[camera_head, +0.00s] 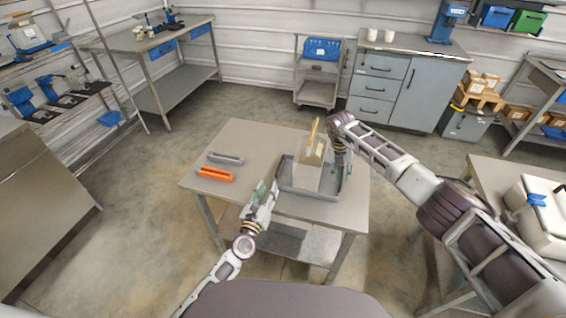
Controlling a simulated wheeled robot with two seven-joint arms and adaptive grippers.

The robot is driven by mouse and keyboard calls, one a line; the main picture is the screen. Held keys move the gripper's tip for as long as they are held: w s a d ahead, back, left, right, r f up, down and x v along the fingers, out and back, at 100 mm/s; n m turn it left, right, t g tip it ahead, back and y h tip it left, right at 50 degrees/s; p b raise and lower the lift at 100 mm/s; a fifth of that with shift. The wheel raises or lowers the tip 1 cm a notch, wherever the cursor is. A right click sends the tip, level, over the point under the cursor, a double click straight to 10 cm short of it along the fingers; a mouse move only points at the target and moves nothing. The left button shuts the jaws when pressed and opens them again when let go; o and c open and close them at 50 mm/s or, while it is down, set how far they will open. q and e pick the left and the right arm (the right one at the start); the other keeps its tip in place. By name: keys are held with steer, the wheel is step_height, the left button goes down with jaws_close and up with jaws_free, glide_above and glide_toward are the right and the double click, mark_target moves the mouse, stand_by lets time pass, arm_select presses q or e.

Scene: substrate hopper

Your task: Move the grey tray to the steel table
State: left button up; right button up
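The grey tray (308,190) lies on the grey-topped table (240,140) in the middle of the head view. A pale box-like container (307,174) with a light wooden piece (314,132) at its top stands upright in the tray. My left gripper (268,188) is at the tray's left edge. My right gripper (342,172) is at the tray's right edge and hides part of it. Whether either gripper touches the tray, and whether its fingers are open or shut, is too small to tell. Several steel-coloured tables show; which one the task names is unclear.
An orange tool (215,174) and a grey one (226,158) lie on the middle table's left part. A white box (540,215) stands on the right table (490,175). A bench (130,40) stands back left, a cart (318,88) at the back. Open floor lies between.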

stand_by(0.4)
step_height(320, 180, up, 12)
steer(key=a, duration=0.2)
steer(key=shift+w+a+f, duration=0.15)
steer(key=shift+w, duration=0.1)
stand_by(0.9)
